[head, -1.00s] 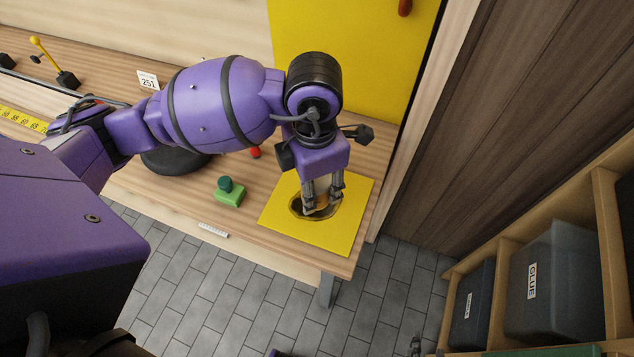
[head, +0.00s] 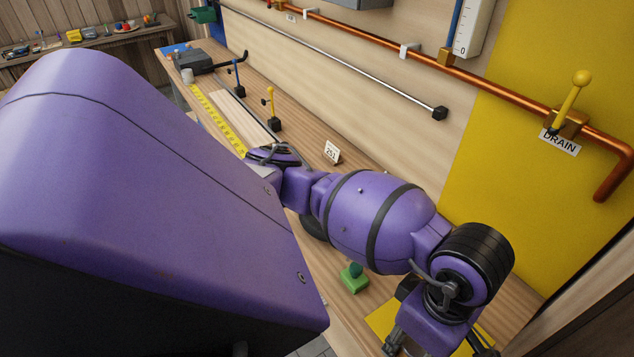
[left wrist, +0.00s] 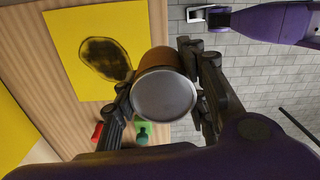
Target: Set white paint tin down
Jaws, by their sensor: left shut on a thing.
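My left gripper (head: 438,348) is at the bottom edge of the head view, its fingertips cut off, over the yellow sheet (head: 382,317) on the bench. In the left wrist view it is shut on a tin (left wrist: 165,94) with a brownish-orange side and a pale grey round end facing the camera. The fingers are on either side of the tin. The side does not look white, so I cannot tell whether this is the white paint tin. The yellow sheet (left wrist: 70,75) has a dark oval stain (left wrist: 105,59), left of the tin in this view. My right gripper is not seen.
A green block with a dark knob (head: 354,280) stands on the bench near the sheet. A red object (left wrist: 97,131) lies nearby. A copper pipe (head: 440,60) with a yellow-handled valve (head: 572,98) runs along the wall. Tiled floor (left wrist: 225,75) lies beyond the bench edge.

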